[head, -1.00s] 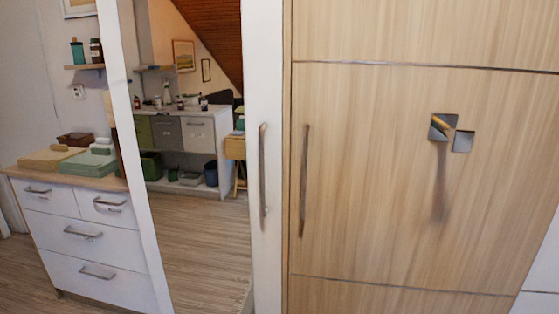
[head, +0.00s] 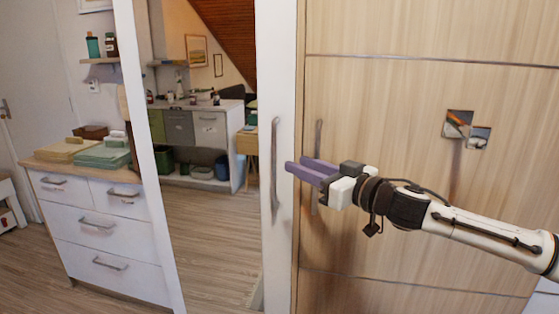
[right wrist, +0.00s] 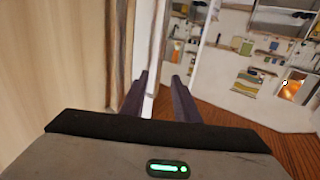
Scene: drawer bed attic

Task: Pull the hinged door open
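A pale wooden door (head: 400,215) with a long vertical handle (head: 318,135) near its left edge fills the right of the head view. Left of it is a white-framed mirror panel (head: 210,225) with its own vertical handle (head: 275,180). Both look shut; I cannot tell which one is hinged. My right gripper (head: 297,163) reaches in from the right, its purple fingers in front of the wooden door's handle and pointing left. In the right wrist view the fingers (right wrist: 160,78) are apart, with no handle clearly between them. The gripper hides part of the wooden door's handle. My left gripper is out of view.
A white chest of drawers (head: 100,235) with folded cloths on top stands at the left, under a small wall shelf (head: 100,61). The mirror shows a room with a counter. The wooden floor at the left has free room.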

